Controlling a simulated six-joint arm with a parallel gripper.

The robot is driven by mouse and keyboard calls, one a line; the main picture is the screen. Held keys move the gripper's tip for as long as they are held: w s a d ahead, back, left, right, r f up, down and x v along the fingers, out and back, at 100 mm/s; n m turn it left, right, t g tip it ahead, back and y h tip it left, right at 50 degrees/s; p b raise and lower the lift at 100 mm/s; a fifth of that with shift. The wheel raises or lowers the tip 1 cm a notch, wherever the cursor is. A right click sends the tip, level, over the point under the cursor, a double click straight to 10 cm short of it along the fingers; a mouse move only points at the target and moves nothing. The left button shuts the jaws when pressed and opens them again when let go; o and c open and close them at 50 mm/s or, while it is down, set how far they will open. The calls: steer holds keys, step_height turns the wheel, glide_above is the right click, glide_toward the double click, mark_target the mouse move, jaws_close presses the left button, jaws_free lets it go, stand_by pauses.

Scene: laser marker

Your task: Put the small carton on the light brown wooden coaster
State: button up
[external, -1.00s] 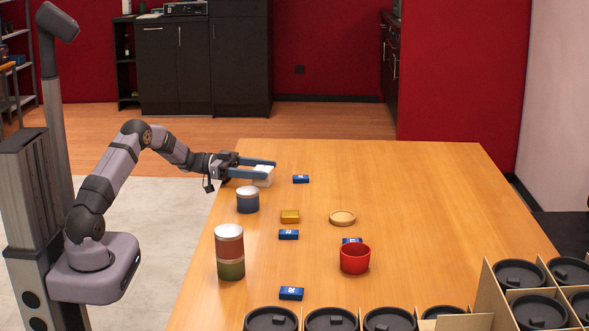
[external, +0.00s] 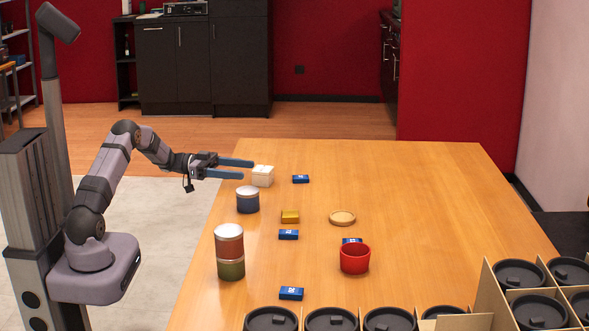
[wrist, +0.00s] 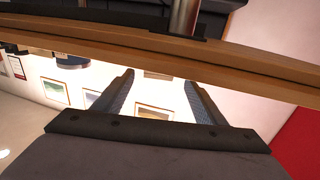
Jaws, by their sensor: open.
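A blue canister (external: 248,200), a small gold box (external: 290,217), several blue boxes (external: 289,235) and a red cup (external: 355,259) stand about the table. Red-brown (external: 229,243) and green (external: 231,269) canisters are stacked at the front left.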

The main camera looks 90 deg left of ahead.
mark_target(263, 169)
steer(key=shift+w+d+r+b, duration=0.1)
steer(key=shift+w+r+b, duration=0.2)
steer(key=shift+r+b, duration=0.2)
steer(key=shift+b+x, duration=0.4)
steer(key=shift+x, duration=3.25)
steer(key=shift+d, duration=0.1)
steer(key=c, duration=1.3)
steer(key=shift+o, duration=0.2)
step_height(263, 169, up, 10)
steer(key=shift+p, duration=1.05)
